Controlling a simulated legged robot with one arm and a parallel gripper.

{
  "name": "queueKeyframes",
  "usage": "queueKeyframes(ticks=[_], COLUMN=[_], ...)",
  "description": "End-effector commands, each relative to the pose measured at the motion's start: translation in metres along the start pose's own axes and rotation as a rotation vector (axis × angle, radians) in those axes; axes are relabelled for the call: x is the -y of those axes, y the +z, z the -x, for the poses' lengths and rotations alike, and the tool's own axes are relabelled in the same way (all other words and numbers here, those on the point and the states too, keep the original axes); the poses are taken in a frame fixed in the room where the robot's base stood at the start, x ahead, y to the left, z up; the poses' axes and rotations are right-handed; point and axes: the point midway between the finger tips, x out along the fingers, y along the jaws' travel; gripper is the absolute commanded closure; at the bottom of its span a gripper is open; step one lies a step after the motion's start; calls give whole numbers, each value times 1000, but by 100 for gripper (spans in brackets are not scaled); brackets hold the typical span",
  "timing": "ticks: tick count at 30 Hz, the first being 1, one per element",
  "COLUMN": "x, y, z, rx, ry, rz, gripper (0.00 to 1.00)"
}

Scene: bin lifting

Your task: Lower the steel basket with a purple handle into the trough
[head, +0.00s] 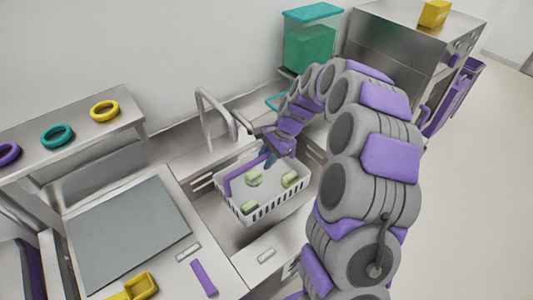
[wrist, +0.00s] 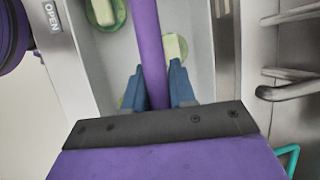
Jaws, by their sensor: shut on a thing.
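The steel basket (head: 266,209) is pale with slotted walls and a purple handle (head: 243,178). In the head view it sits within the opening of the trough (head: 226,226); whether it touches the bottom I cannot tell. Several pale green pieces (head: 290,179) lie inside it. My gripper (head: 268,157) is at the handle, above the basket. In the wrist view its two blue fingers (wrist: 156,88) are on either side of the purple handle bar (wrist: 150,45), shut on it.
A curved steel faucet (head: 213,105) stands behind the basket. A grey panel (head: 130,230) covers the counter to the left. Yellow, teal and purple rings (head: 57,136) lie on a shelf at left. A teal container (head: 310,40) and a steel cabinet (head: 400,45) are at the back.

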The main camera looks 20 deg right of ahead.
Motion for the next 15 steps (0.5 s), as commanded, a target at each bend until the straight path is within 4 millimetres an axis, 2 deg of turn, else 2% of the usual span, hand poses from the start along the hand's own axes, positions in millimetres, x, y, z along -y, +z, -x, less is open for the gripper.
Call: queueKeyframes(ticks=[15], x=[-6], y=[-19], z=[-49], rx=[3], ry=[2], rz=[-2], gripper=[100])
